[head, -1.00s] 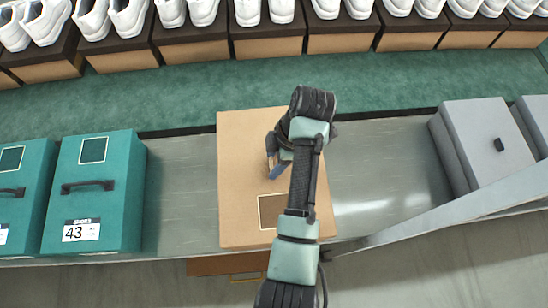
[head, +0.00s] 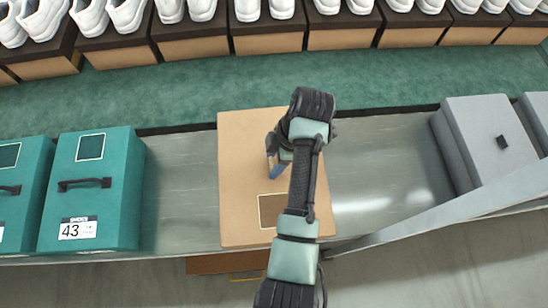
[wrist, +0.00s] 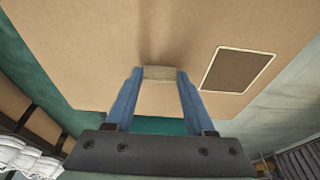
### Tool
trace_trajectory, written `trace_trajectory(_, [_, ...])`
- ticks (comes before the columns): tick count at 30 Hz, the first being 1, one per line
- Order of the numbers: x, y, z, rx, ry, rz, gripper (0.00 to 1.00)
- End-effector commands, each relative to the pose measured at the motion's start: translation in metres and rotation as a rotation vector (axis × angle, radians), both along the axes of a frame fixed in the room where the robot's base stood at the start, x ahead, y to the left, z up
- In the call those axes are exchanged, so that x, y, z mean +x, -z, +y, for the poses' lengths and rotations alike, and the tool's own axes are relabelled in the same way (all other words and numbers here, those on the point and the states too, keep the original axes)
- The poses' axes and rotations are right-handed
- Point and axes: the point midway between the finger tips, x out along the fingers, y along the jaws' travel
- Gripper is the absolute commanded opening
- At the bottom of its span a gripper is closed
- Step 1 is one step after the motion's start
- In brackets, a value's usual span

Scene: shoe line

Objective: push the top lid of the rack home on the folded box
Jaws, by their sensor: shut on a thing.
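A tan lid (head: 245,140) with a dark, pale-edged label panel lies flat on the belt line in the head view. It fills most of the wrist view (wrist: 210,30). My gripper (head: 274,168) is over the middle of the lid, with my forearm covering its right part. In the wrist view, the blue fingers of my gripper (wrist: 158,76) are shut on a small beige tab (wrist: 158,73) at the lid's surface. The folded box under the lid is hidden, so I cannot tell how the lid sits on it.
Teal boxes with dark handles, one marked 43 (head: 95,195), stand at left on the grey belt (head: 180,190). A grey box (head: 487,135) stands at right. A brown front with a brass handle (head: 245,275) shows below the lid. White shoes on boxes line the back.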

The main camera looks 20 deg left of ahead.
Motion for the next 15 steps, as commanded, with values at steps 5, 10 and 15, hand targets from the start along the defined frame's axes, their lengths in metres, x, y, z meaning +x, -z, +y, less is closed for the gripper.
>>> trace_trajectory(5, [0.0000,0.0044,0.0001,0.000,0.000,0.000,0.10])
trace_trajectory(10, [0.0001,0.0079,0.0001,0.000,0.000,0.000,0.10])
trace_trajectory(15, [0.0001,0.0113,0.0001,0.000,0.000,-0.001,0.10])
